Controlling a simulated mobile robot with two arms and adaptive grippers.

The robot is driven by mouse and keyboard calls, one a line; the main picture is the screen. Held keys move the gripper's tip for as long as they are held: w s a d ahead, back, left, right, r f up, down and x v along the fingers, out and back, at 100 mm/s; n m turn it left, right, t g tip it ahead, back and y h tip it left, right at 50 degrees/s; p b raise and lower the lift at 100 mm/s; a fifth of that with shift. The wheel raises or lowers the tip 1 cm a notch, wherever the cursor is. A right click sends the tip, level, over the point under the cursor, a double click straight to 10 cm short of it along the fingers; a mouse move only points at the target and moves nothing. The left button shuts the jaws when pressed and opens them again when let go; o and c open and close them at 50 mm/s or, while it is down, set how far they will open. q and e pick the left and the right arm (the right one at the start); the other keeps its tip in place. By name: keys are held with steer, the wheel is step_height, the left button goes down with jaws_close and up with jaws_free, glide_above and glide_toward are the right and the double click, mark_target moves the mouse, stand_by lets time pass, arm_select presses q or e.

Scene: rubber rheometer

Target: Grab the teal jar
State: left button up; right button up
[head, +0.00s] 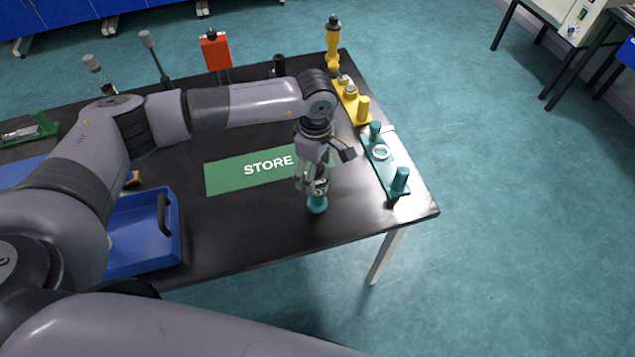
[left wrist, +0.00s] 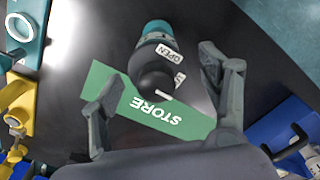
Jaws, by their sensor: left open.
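The teal jar (head: 317,205) stands on the black table near its front edge, right of centre. In the left wrist view the jar (left wrist: 156,28) shows a teal body, white labels, one reading "OPEN", and a dark rounded top. My left gripper (head: 313,178) is directly above and around the jar's upper part in the head view. In the left wrist view my left gripper (left wrist: 160,66) is open, one finger on each side of the jar, with visible gaps. The gripper hides much of the jar from the head. My right gripper is not in view.
A green STORE mat (head: 225,175) lies behind the jar. A teal holder plate (head: 393,172) and a yellow one (head: 352,100) lie along the right edge. A blue tray (head: 140,262) is at the left. An orange-red item (head: 215,52) stands at the back.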

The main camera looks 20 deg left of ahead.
mark_target(317, 191)
arm_select(q)
steer(key=shift+s+f, duration=0.1)
steer(key=shift+f, duration=0.3)
steer(key=f+p, duration=0.3)
steer(key=f, duration=0.1)
steer(key=shift+w+d+f, duration=0.1)
steer(key=shift+w+d, duration=0.1)
steer(key=shift+w, duration=0.05)
steer(key=shift+f, duration=0.45)
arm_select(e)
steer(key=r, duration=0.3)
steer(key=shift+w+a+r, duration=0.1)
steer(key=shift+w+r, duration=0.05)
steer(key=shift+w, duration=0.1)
arm_select(q)
steer(key=shift+c, duration=0.6)
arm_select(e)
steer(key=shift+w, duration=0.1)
arm_select(q)
steer(key=c, duration=1.2)
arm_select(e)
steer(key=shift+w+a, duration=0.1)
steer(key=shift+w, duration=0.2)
